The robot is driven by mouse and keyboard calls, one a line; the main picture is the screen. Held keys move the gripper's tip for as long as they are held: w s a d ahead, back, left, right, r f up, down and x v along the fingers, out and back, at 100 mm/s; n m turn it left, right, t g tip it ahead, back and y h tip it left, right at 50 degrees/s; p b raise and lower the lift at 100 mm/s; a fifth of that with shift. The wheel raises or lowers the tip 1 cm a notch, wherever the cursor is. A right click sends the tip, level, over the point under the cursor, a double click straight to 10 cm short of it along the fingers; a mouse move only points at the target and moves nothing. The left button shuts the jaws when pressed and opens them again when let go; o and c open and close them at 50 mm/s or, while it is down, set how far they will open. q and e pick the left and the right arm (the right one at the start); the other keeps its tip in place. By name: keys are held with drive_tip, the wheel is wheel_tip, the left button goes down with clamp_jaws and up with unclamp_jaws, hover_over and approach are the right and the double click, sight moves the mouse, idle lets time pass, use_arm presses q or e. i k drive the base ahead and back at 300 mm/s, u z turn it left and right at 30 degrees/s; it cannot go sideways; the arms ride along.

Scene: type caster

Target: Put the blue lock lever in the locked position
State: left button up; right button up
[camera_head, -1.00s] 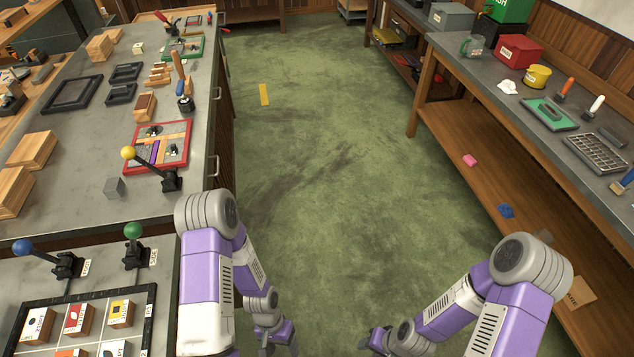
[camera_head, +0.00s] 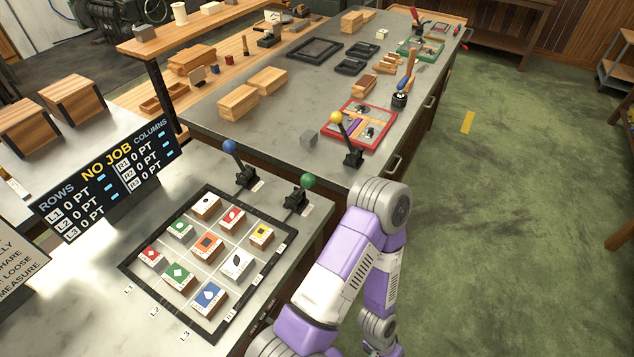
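The blue lock lever (camera_head: 240,167) stands at the back of the near table, behind the black-framed grid. Its blue ball knob (camera_head: 230,146) is up and tilted to the left over a black base with a small white label too small to read. A green-knobbed lever (camera_head: 301,193) stands to its right. One of my arms hangs at the lower middle, right of the table's edge and well apart from the blue lever. Its fingers are not clearly visible. My other arm is out of view.
The black-framed grid (camera_head: 127,262) holds several picture blocks. A "NO JOB" sign (camera_head: 105,178) stands to its left. A yellow-knobbed lever (camera_head: 346,137) and a red-framed board (camera_head: 391,111) are on the farther bench. Green floor (camera_head: 490,220) is clear at right.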

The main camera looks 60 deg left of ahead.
sight(229, 145)
drive_tip(key=i, duration=1.9)
drive_tip(key=u, duration=3.85)
